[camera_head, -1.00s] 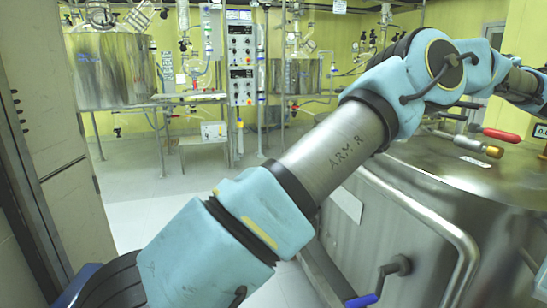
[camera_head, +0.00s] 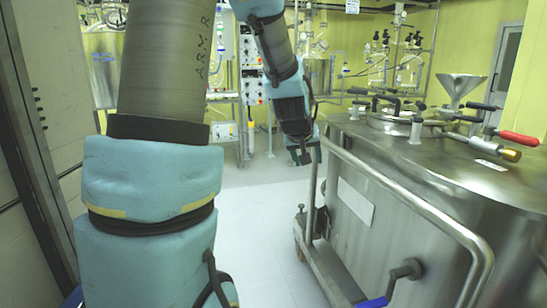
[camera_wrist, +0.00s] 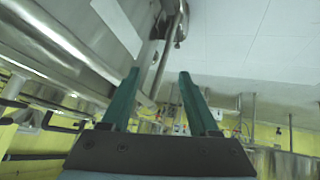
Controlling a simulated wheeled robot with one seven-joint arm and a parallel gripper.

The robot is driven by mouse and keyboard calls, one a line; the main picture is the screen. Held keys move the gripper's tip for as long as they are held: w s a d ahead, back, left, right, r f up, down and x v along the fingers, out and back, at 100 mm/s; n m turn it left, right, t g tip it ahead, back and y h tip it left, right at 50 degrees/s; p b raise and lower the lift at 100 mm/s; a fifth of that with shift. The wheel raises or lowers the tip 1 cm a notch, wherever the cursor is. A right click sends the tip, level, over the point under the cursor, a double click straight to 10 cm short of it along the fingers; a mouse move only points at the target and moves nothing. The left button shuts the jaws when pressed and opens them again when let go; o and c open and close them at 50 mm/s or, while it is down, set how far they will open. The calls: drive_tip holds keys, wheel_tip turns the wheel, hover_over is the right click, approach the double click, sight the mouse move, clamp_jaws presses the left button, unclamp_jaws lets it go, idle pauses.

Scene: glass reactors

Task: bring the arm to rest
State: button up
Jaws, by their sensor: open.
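My gripper (camera_head: 301,155) hangs at the end of my arm near the middle of the head view, tilted downward over the floor. It is left of the steel vessel's far corner. In the wrist view, its two green fingers (camera_wrist: 158,100) stand apart with nothing between them. My arm rises from the lower left of the head view, and its upper part passes out of the top of the picture.
A large steel vessel (camera_head: 455,205) on a wheeled frame fills the right, with a rail, a blue-handled crank (camera_head: 385,290) and a red-handled valve (camera_head: 518,138). A grey door frame (camera_head: 30,130) stands close at left. The pale floor (camera_head: 255,225) between is clear. Reactor racks stand behind.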

drive_tip(key=s+a+f+g+y, duration=0.2)
drive_tip(key=s+a+f+g, duration=0.15)
drive_tip(key=s+a, duration=0.55)
drive_tip(key=s+a+f+g+y, duration=0.1)
drive_tip(key=s+a+f+g, duration=0.25)
drive_tip(key=s+a, duration=0.55)
wheel_tip(320, 180, up, 18)
drive_tip(key=s+d+t+p, duration=0.1)
drive_tip(key=d+p, duration=0.1)
drive_tip(key=p, duration=1.7)
drive_tip(key=shift+r, duration=0.2)
